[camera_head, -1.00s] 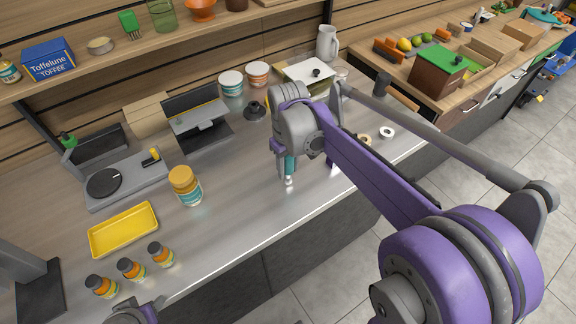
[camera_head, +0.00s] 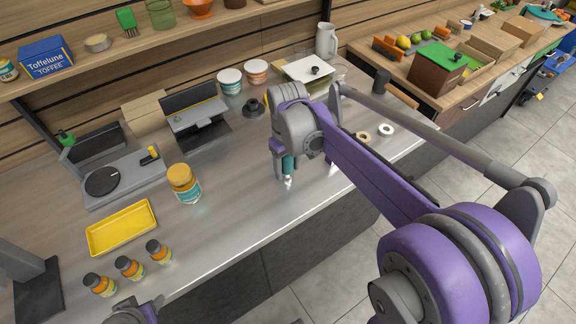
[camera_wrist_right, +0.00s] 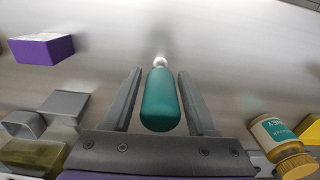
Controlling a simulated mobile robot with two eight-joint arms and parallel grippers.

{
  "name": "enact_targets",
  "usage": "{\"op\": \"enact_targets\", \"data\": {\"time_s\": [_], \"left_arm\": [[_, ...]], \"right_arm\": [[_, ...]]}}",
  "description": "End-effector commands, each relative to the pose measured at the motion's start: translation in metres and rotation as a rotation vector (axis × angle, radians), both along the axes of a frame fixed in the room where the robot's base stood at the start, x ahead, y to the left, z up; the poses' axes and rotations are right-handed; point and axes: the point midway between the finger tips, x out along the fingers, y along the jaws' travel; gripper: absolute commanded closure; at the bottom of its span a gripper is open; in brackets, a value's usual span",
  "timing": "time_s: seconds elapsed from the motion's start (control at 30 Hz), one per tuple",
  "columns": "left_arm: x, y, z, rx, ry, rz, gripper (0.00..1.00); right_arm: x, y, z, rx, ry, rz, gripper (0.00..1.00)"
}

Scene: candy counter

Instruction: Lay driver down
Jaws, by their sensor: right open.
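The driver has a teal handle (camera_wrist_right: 160,100) and a pale metal end. In the right wrist view it sits between the two fingers of my right gripper (camera_wrist_right: 160,72), with a gap on each side. The gripper is open around it. In the head view the driver (camera_head: 288,164) shows as a small teal piece below my right wrist, its pale end close to the steel counter (camera_head: 235,215). I cannot tell how firmly it rests there. Part of my left arm's end (camera_head: 135,312) shows at the bottom edge of the head view; its fingers are not clear.
An orange-capped jar (camera_head: 184,184), a yellow tray (camera_head: 121,229) and several small dark-capped bottles (camera_head: 157,251) stand left of the right gripper. A scale (camera_head: 112,180) is behind the tray. Two tape rings (camera_head: 386,129) lie to the right. Counter between jar and gripper is clear.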

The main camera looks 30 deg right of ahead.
Motion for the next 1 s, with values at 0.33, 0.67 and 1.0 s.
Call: {"op": "enact_targets", "data": {"time_s": [0.33,0.67,1.0], "left_arm": [[-0.003,-0.001,-0.001,-0.004,0.007,0.001,0.5],[0.002,0.0,0.014,-0.003,-0.002,0.001,0.5],[0.008,0.0,0.027,-0.001,-0.014,0.0,0.5]], "right_arm": [[0.0,0.0,0.004,0.0,0.0,0.0,0.42],[0.0,0.0,0.022,0.0,-0.001,0.0,0.42],[0.0,0.0,0.039,0.0,-0.001,0.0,0.42]]}}
